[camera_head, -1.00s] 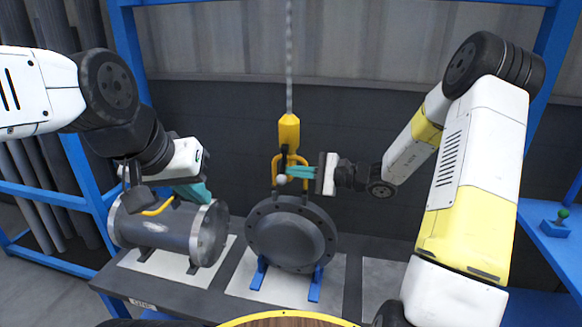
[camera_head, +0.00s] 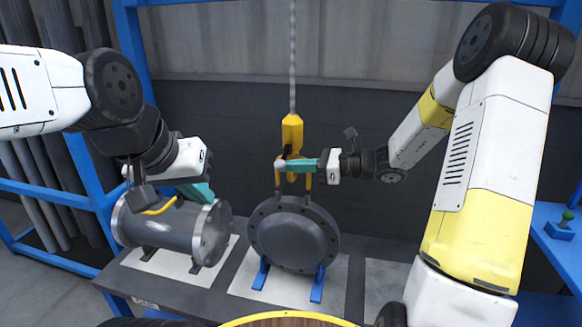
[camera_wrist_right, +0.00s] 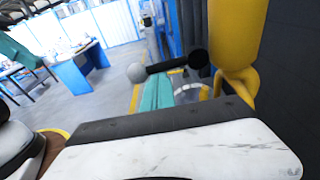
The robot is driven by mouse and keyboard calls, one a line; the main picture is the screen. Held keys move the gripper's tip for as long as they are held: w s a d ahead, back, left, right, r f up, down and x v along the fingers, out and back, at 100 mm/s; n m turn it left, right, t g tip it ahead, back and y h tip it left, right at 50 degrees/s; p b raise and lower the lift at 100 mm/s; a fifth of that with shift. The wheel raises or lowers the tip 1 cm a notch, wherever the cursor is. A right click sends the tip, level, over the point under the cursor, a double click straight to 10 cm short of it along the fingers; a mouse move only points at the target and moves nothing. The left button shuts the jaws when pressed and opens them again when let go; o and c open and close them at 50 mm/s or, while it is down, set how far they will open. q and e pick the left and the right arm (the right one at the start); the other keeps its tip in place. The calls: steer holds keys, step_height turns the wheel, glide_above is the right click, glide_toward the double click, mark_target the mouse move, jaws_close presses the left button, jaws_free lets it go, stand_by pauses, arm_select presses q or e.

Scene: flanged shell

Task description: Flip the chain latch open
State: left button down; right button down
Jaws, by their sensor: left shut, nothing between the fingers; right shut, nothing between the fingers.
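The yellow chain hook block (camera_head: 292,130) hangs on the chain (camera_head: 292,60) above the dark flanged cover. Its latch is a dark lever ending in a pale ball (camera_head: 281,163). In the right wrist view the ball (camera_wrist_right: 136,73) and black lever (camera_wrist_right: 165,67) lie roughly level, with the pivot at the yellow block (camera_wrist_right: 238,40). My right gripper (camera_head: 295,167) is shut and empty, its teal fingers (camera_wrist_right: 158,92) just under the lever; contact is not certain. My left gripper (camera_head: 200,192) is shut and empty, over the grey pipe section at the left.
The flanged cover (camera_head: 294,236) stands on blue supports on the table. The grey flanged pipe (camera_head: 165,227) lies left of it. Blue frame posts stand at both sides. A blue shelf with a green-knobbed joystick (camera_head: 566,217) is at the right.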

step_height(320, 180, up, 2)
steer(key=m, duration=0.2)
steer(key=shift+s+m+g, duration=0.15)
steer(key=shift+m+g, duration=0.15)
steer(key=shift+r, duration=0.15)
stand_by(0.4)
